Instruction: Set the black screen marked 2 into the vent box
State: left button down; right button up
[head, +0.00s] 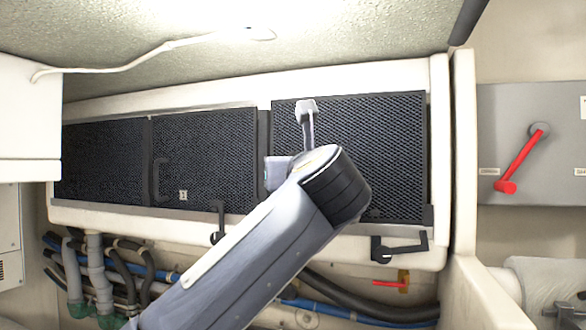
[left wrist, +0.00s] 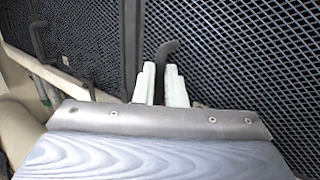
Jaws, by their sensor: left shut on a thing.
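The vent box (head: 350,79) is a long white frame with black mesh screens across its front. The right-hand screen (head: 385,150) stands upright at its right bay; its mark is hidden, perhaps behind my arm, so I cannot confirm that it is number 2. My left gripper (head: 291,140) is at this screen's left side. In the left wrist view its pale fingers (left wrist: 161,84) are shut on a black handle (left wrist: 166,52) in front of the mesh. I cannot tell how deep the screen sits. My right gripper is not in view.
A middle screen (head: 225,150) with a small pale label and a left screen (head: 100,160) fill the other bays. Black latches (head: 218,225) (head: 400,249) sit on the lower rim. Hoses (head: 95,265) run below. A red-handled switch panel (head: 505,120) is at right.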

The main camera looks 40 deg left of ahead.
pick_arm(q)
jog(key=shift+f+b, duration=0.4)
jog(key=c, duration=1.4)
grip_release()
jog(key=shift+d, duration=0.1)
jog(key=b+v, duration=0.1)
jog(key=v, duration=0.6)
jog(key=shift+s+d+b, duration=0.25)
jog(key=shift+s+b, duration=0.05)
jog(key=shift+b, duration=0.1)
